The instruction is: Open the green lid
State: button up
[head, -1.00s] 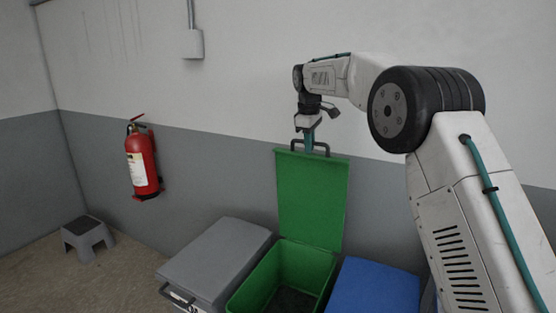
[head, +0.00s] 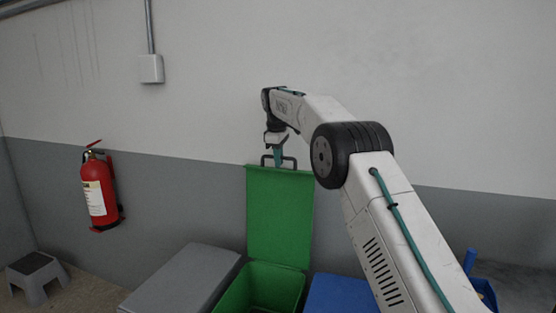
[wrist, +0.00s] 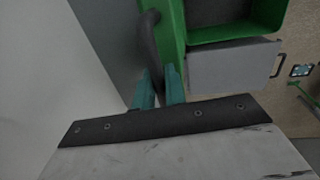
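The green lid (head: 279,215) stands upright at the back of the green bin (head: 262,285), whose inside is exposed. A dark bar handle (head: 292,160) sits on the lid's top edge. My gripper (head: 278,160) reaches down to this handle from above. In the wrist view my teal fingers (wrist: 159,88) lie on either side of the dark handle (wrist: 152,45), with little gap, and look shut on it. The green lid (wrist: 172,25) shows edge-on there, beside the open bin (wrist: 235,35). The fingertips are partly hidden by the handle and lid.
A grey-lidded bin (head: 182,280) stands left of the green bin and a blue one (head: 340,293) right of it, both closed. The wall is close behind the lid.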

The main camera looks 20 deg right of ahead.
jog(key=o, duration=0.4)
jog(key=shift+f, duration=0.1)
jog(key=shift+s+a+r, duration=0.1)
jog(key=shift+s+r, duration=0.05)
jog(key=shift+r, duration=1.15)
jog(key=shift+s+a+r, duration=0.15)
jog(key=shift+r, duration=1.15)
jog(key=shift+s+a+r, duration=0.1)
jog(key=shift+s+r, duration=0.05)
jog(key=shift+r, duration=1.15)
